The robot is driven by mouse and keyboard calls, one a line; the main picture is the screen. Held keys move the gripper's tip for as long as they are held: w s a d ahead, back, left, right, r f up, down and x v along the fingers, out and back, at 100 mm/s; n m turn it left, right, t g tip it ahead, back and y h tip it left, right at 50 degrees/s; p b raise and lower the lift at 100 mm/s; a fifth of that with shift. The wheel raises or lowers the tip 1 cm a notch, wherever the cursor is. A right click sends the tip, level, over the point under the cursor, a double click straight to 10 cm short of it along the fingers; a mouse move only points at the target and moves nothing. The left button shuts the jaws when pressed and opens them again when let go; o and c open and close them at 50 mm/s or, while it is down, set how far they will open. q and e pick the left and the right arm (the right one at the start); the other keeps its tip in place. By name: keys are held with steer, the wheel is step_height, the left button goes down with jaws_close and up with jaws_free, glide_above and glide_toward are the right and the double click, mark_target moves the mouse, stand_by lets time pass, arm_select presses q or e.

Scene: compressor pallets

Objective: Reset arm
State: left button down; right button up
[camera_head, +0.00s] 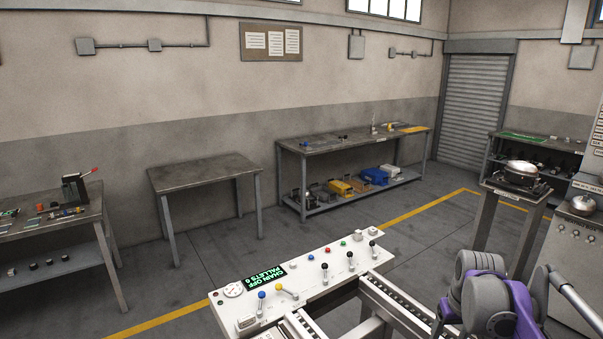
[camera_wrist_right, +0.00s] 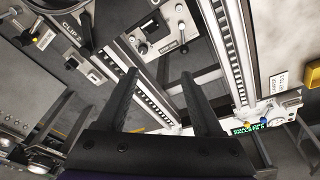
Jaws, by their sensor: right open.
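My right gripper (camera_wrist_right: 158,76) shows in the right wrist view with its two dark fingers apart and nothing between them. It hangs over the conveyor frame, with a chain rail (camera_wrist_right: 232,50) beyond the fingers. In the head view my purple and grey right arm (camera_head: 490,300) is at the lower right, and its fingers cannot be made out there. My left gripper and left arm are in neither view.
A white control panel (camera_head: 248,298) with levers and a green-lettered display (camera_head: 264,277) stands in front. A conveyor rail (camera_head: 400,307) runs beside it. A metal stand (camera_head: 488,225) carries a round metal unit (camera_head: 521,171). An empty table (camera_head: 203,172) stands by the wall.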

steer(key=s+a+f+t, duration=0.1)
steer(key=s+a+f, duration=0.2)
steer(key=s+a, duration=0.3)
steer(key=s+a+f+n+t, duration=0.1)
steer(key=s+a+f, duration=0.3)
steer(key=s+a, duration=0.2)
steer(key=s+a+f+t, duration=0.1)
steer(key=s+a+f, duration=0.2)
steer(key=s+a, duration=0.3)
steer(key=s, duration=0.2)
steer(key=shift+s+f+y, duration=0.35)
steer(key=shift+y, duration=0.05)
